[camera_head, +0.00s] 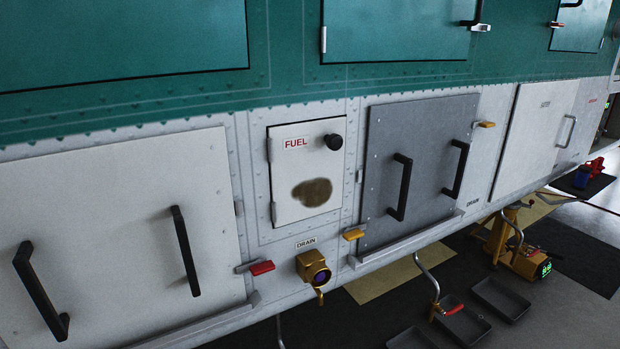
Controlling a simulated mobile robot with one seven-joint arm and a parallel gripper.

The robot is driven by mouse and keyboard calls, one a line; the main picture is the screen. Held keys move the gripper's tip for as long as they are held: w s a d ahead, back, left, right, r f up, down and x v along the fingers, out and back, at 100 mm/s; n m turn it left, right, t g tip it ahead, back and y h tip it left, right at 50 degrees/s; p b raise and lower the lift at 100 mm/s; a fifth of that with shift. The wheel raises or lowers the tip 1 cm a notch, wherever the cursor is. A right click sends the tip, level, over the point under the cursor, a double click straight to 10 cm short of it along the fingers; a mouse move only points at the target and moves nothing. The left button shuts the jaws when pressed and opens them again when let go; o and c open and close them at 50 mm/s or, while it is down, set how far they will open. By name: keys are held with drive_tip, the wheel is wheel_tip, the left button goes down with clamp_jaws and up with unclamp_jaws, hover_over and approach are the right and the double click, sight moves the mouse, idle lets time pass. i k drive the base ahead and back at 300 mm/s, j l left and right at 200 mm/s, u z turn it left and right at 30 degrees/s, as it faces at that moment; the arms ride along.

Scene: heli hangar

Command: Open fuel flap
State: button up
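The fuel flap (290,170) is a small white panel on the lower side of the helicopter, left of the grey panel. It carries red "FUEL" lettering at its top left and a brown stain on its lower part. A round black knob (334,142) sits at its upper right. Hinges (273,212) show along its left edge. The flap looks shut, flush in its frame. Nothing covers it. My gripper is not in view.
A brass drain fitting (314,268) juts out below the flap. A white panel (110,240) with black handles and a red latch (262,268) lies left; a grey panel (420,150) with handles and a yellow latch (353,235) lies right. Trays (500,298) and a yellow jack (525,262) stand below.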

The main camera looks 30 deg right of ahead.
sight(306, 159)
drive_tip(key=j+z, duration=0.2)
drive_tip(key=z, duration=1.5)
drive_tip(key=k+j, duration=0.25)
drive_tip(key=k+j+z, duration=0.05)
drive_tip(key=k, duration=0.05)
